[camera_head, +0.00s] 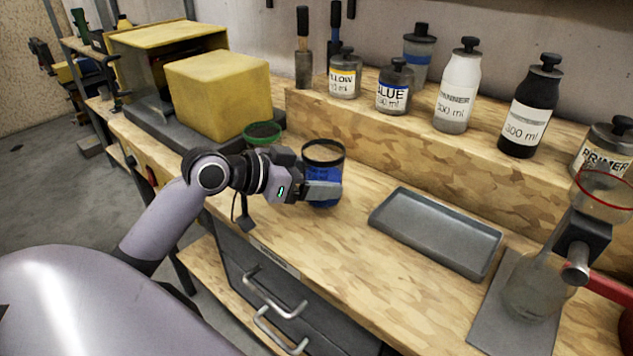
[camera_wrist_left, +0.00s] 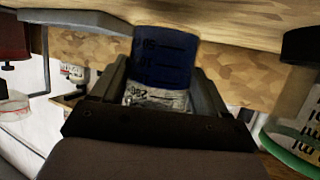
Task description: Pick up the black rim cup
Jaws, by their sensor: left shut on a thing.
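The black rim cup (camera_head: 323,153) is a clear cup with a black rim and blue contents, standing near the middle of the bench in the head view. My left gripper (camera_head: 322,190) comes at it from the left and is shut on it at its lower part. In the left wrist view the cup (camera_wrist_left: 165,60) shows blue with dark scale marks, between the two fingers of my gripper (camera_wrist_left: 163,92). Whether its base touches the bench is hard to tell. My right gripper is not in view.
A green rim cup (camera_head: 262,133) stands close behind my left wrist. A grey tray (camera_head: 437,232) lies to the right on the bench. Several labelled bottles, such as the black one (camera_head: 532,105), stand on the raised shelf. A yellow block (camera_head: 220,95) is at the back left.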

